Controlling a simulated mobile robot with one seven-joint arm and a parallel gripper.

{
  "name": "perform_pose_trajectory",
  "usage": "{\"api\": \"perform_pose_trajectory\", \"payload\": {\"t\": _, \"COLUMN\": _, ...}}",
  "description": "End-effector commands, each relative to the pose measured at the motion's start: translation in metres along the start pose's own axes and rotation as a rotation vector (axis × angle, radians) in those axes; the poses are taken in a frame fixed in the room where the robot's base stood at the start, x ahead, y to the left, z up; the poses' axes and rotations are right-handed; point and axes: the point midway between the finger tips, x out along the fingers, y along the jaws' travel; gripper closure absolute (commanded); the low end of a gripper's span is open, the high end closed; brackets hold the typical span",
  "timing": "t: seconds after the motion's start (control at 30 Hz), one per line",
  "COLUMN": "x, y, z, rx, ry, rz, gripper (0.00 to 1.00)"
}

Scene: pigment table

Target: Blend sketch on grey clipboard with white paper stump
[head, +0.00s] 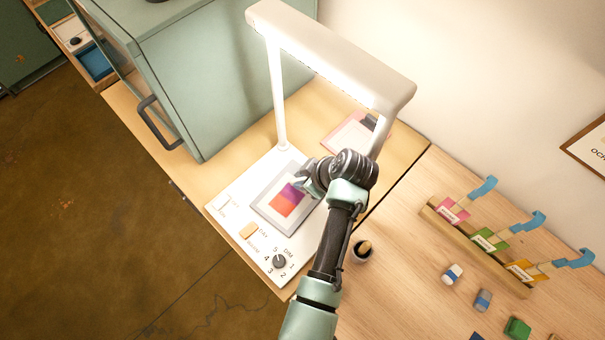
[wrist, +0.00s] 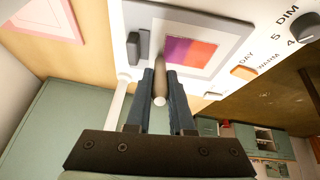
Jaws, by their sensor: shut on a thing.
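The grey clipboard (head: 262,207) lies on the white base of a lamp, and its sketch (head: 287,202) shows purple and red-orange. In the wrist view the clipboard (wrist: 238,38) and sketch (wrist: 190,52) are at the top, with a dark clip at the left end. My gripper (head: 304,187) is over the clipboard's right part and hides some of it. In the wrist view my gripper (wrist: 160,76) is shut on a slim paper stump (wrist: 159,88) with a grey-brown body and whitish near end. Its far end points at the clipboard; I cannot tell whether it touches.
The lamp's white bar (head: 330,52) arches above on two posts. A pink clipboard (head: 345,137) lies behind. A small cup (head: 361,252) stands to the right of my arm. A wooden rack (head: 475,248) with coloured labels and several small blocks are farther right. A green cabinet (head: 215,80) stands left.

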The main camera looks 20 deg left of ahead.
Motion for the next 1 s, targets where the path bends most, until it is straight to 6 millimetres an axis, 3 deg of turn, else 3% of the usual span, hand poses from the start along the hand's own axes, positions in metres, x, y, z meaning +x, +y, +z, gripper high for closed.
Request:
{"api": "perform_pose_trajectory", "payload": {"t": 0.17, "x": -0.006, "y": 0.000, "z": -0.003, "rx": 0.000, "ry": 0.000, "rz": 0.000, "gripper": 1.00}}
{"api": "perform_pose_trajectory", "payload": {"t": 0.8, "x": -0.061, "y": 0.005, "z": -0.033, "rx": -0.001, "ry": 0.000, "rz": 0.000, "gripper": 1.00}}
{"api": "perform_pose_trajectory", "payload": {"t": 1.0, "x": -0.062, "y": 0.005, "z": -0.033, "rx": 0.000, "ry": 0.000, "rz": 0.000, "gripper": 1.00}}
